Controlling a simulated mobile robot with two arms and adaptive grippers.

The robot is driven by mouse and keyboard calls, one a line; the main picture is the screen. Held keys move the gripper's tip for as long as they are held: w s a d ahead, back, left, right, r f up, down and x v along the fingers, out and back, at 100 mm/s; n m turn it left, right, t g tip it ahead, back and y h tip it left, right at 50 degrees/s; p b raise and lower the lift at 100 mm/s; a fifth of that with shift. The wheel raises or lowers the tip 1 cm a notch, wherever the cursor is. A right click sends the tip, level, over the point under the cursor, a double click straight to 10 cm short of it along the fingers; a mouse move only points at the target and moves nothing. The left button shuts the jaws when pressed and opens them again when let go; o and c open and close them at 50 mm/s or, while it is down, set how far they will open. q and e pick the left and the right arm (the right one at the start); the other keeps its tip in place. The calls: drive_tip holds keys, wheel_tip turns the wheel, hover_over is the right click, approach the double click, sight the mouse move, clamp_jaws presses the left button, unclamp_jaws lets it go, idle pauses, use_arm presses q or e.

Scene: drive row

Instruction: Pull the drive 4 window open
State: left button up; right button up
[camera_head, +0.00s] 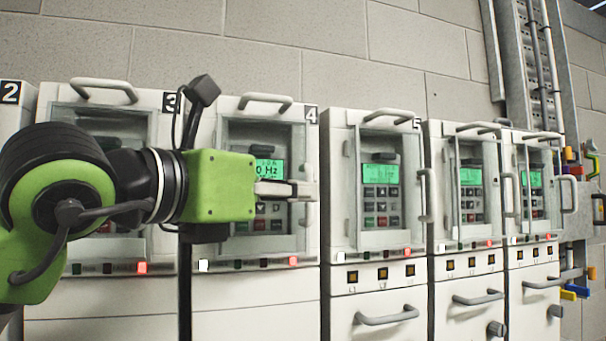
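The drive 4 cabinet, marked by its number label (311,115), stands in front of me, left of centre. Its window (285,138) is a clear pane in a pale frame and looks shut, with a lit green display and keys behind it. My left gripper (300,190) reaches across the window from the left. Its fingertips are at the right edge of the window frame. My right gripper is not in view.
Drive 3 (60,100) stands to the left, partly behind my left arm. Drive 5 (338,150) and further drives stand to the right, with side handles (427,195) sticking out. Drawer handles (387,316) project below. Pipes and coloured valves are at far right.

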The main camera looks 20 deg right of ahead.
use_arm(q)
drive_tip(key=shift+p+x, duration=0.3)
drive_tip(key=shift+x, duration=0.85)
clamp_jaws()
drive_tip(key=shift+a, duration=0.1)
drive_tip(key=shift+s, duration=0.1)
